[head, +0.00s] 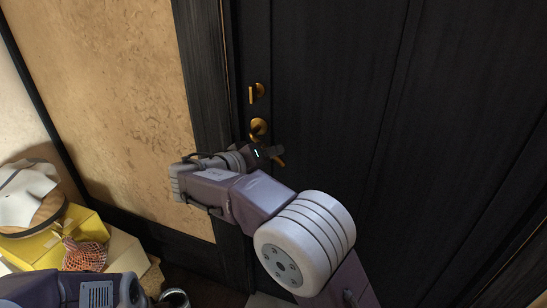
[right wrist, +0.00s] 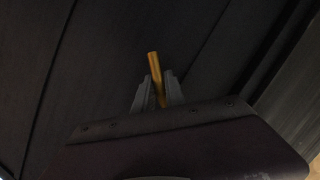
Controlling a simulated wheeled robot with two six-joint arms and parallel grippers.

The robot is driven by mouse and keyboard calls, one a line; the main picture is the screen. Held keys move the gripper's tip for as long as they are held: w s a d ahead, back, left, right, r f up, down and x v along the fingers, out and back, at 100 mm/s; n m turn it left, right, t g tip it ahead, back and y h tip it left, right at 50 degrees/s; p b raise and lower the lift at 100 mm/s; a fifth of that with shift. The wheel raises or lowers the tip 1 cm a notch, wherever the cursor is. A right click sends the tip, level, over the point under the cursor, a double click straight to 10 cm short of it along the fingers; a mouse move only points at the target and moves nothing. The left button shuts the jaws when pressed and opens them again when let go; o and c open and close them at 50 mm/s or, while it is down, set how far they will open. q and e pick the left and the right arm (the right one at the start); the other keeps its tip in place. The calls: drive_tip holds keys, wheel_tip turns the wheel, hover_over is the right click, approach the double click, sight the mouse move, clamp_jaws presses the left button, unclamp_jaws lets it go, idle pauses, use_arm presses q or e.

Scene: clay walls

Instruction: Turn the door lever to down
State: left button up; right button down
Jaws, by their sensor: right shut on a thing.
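The dark door (head: 330,90) carries a brass door lever, whose round mount (head: 259,128) shows above my right gripper (head: 277,153). The lever's end (head: 280,162) shows just past the fingers, below and right of the mount, so the lever looks slanted downward. My gripper hides its middle. In the right wrist view, the brass lever (right wrist: 153,66) sticks out from between the two dark fingers of the gripper (right wrist: 157,90), which is shut on it. My left arm shows at the lower left of the head view, but its gripper is not visible.
A brass thumb-turn plate (head: 256,93) sits above the lever. A dark door frame (head: 205,80) and a tan clay wall (head: 110,80) lie to the left. A yellow box (head: 80,225) and a net bag (head: 83,255) are at the lower left.

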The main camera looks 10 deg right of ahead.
idle(0.3)
drive_tip(key=c, duration=1.4)
unclamp_jaws()
drive_tip(key=shift+a, duration=0.1)
